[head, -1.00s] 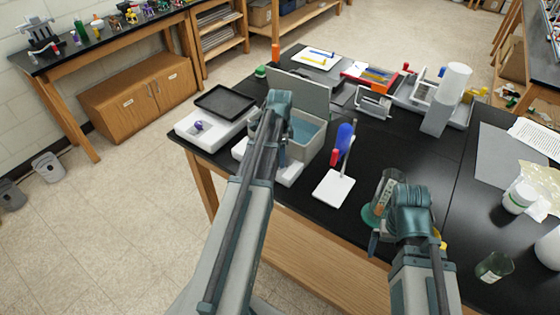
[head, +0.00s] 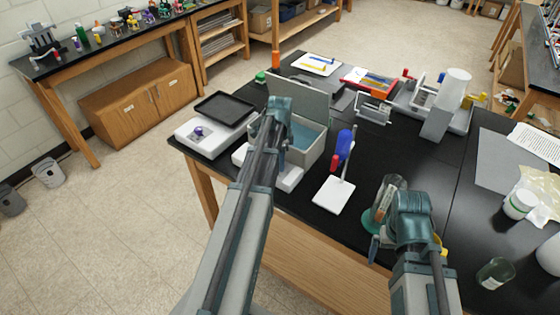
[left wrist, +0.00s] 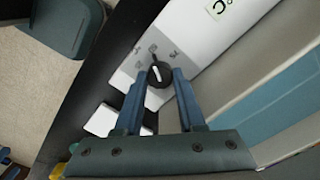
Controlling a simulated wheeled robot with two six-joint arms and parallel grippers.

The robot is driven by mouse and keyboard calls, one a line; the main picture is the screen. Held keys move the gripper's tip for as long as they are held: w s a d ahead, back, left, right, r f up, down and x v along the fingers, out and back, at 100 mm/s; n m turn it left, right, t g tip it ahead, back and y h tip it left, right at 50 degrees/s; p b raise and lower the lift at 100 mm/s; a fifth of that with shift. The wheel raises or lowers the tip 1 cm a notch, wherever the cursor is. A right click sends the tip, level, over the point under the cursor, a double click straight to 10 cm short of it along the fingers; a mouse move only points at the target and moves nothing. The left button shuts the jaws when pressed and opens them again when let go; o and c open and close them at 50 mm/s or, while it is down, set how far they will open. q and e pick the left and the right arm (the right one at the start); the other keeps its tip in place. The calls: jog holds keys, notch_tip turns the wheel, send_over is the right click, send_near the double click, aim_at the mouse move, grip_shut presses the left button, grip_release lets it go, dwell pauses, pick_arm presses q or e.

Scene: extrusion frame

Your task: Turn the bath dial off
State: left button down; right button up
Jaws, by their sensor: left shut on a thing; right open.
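The bath (head: 312,153) is a grey box with blue water and a raised grey lid (head: 300,97) behind it. Its dial (left wrist: 158,76), in the left wrist view, is a small black knob with a white mark, on a white panel with small printed symbols. My left gripper (left wrist: 160,84) has its two blue fingers on either side of the dial, shut on it. In the head view my left arm hides the dial and most of this gripper. My right gripper (head: 381,247) is open and empty, low at the right near the table's front edge.
A white stand with a blue clamp (head: 333,195) is right of the bath. A glass cylinder (head: 388,194) is close to my right gripper. A balance (head: 188,139) and black tray (head: 225,107) are left of the bath. Bare black tabletop (head: 405,155) lies behind the cylinder.

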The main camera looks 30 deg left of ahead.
pick_arm(q)
jog(key=n, duration=1.1)
jog(key=shift+n, duration=0.3)
jog(key=n, duration=1.1)
jog(key=shift+n, duration=0.4)
jog(key=c, duration=0.5)
grip_release()
